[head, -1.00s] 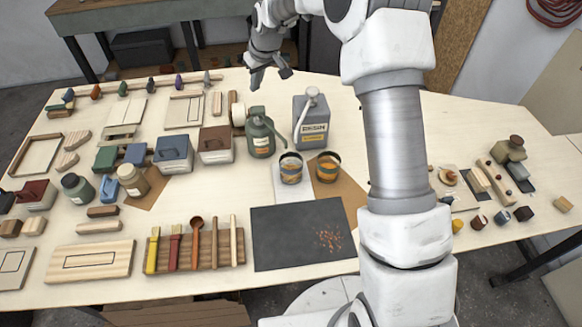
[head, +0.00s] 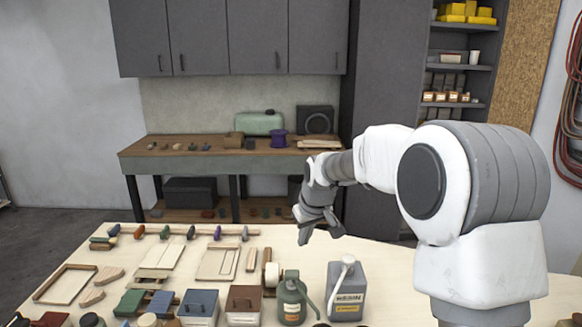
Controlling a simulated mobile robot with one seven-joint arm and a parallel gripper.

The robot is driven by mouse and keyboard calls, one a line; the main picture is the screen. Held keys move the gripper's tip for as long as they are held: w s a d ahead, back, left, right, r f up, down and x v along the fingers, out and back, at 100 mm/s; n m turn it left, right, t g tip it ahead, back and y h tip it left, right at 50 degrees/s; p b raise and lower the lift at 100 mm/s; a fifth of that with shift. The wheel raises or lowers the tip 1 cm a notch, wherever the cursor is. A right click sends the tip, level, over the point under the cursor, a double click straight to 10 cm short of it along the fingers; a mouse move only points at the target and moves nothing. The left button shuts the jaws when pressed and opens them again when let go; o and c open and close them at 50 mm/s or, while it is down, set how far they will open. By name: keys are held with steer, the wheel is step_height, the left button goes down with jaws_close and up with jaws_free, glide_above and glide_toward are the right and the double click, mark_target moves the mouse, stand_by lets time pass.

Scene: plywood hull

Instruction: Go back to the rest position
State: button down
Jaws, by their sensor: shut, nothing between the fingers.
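My gripper (head: 318,232) hangs at the end of my arm in the head view, above the far edge of the pale plywood table. Its fingers are shut with nothing between them, and it touches nothing that I can see. My arm comes in from the right, with its elbow high and its forearm reaching left. The grey resin can (head: 346,295) and the green pump bottle (head: 292,300) stand on the table below the gripper, nearer to me.
Screwdriver-like tools (head: 191,232), wooden frames (head: 65,284) and lidded boxes (head: 199,306) cover the table's left. A workbench (head: 215,156) stands behind, under grey cabinets (head: 230,38). Open shelves (head: 456,60) are at the back right. The nearer table is out of view.

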steer(key=s+d+r+m+t+h+b, duration=0.15)
steer(key=s+d+r, duration=0.25)
steer(key=s, duration=0.9)
steer(key=s+d+r+m+g+b, duration=0.15)
steer(key=s+d+r, duration=0.3)
steer(key=s, duration=0.75)
steer(key=s+d+f+m+t, duration=0.1)
steer(key=s+f, duration=0.3)
steer(key=s, duration=0.6)
steer(key=shift+d+f+m+b, duration=0.25)
steer(key=shift+d+m, duration=0.2)
steer(key=shift+m, duration=0.25)
